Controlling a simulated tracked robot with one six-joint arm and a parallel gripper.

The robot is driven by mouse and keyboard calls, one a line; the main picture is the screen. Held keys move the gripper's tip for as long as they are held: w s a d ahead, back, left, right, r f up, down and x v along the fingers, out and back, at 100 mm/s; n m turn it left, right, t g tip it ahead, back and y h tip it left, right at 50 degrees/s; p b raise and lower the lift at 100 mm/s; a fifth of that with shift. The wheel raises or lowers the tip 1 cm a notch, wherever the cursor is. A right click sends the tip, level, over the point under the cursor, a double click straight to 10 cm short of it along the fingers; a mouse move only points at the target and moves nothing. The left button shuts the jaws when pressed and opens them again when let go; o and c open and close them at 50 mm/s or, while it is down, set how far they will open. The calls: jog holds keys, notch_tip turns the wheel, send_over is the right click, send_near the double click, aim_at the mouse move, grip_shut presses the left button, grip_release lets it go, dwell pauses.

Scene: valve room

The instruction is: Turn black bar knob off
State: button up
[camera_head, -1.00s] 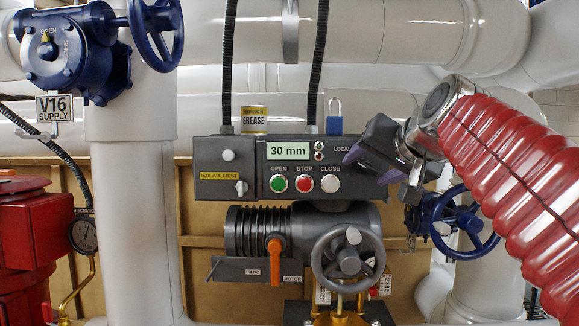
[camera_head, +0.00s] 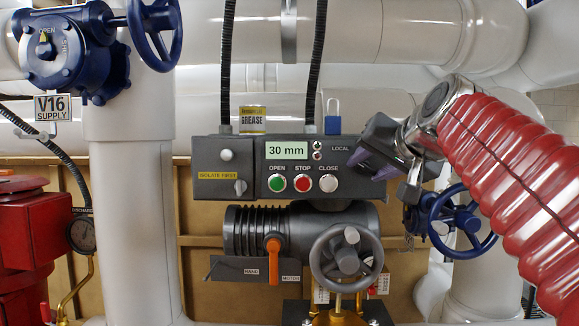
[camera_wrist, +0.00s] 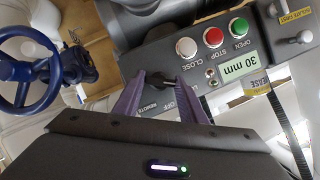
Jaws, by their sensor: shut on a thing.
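The black bar knob (camera_wrist: 160,80) is on the face of the grey control box (camera_head: 225,170), near its right end in the head view. Labels REMOTE and OFF show beside it in the wrist view, where the box appears upside down. My gripper (camera_wrist: 159,84) has its two purple fingers on either side of the knob and is shut on it. In the head view my gripper (camera_head: 368,164) covers the knob, and only the LOCAL label shows to its left. The bar's exact angle is hard to tell.
Green (camera_head: 277,183), red (camera_head: 304,184) and white (camera_head: 328,183) buttons sit left of my gripper. A blue padlock (camera_head: 333,118) stands above the box. A grey handwheel (camera_head: 346,258) is below; a blue handwheel (camera_head: 462,222) is close under my wrist.

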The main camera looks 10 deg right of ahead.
jog(key=shift+d+f+m, duration=0.1)
jog(key=shift+m, duration=0.2)
jog(key=m+y, duration=0.1)
jog(key=m, duration=0.1)
jog(key=m+t+y, duration=0.1)
jog(key=shift+d+f+m+t, duration=0.1)
jog(key=shift+f+m+t, duration=0.05)
jog(key=shift+m+t, duration=0.2)
jog(key=m, duration=0.1)
jog(key=m+t, duration=0.1)
jog(key=m, duration=0.1)
jog(key=m+y, duration=0.1)
jog(key=m, duration=0.1)
jog(key=shift+f+t, duration=0.3)
jog(key=shift+t, duration=0.05)
jog(key=o, duration=1.1)
jog(key=shift+s+r, duration=0.1)
jog(key=shift+r, duration=0.05)
jog(key=shift+c, duration=0.2)
jog(key=shift+s, duration=0.1)
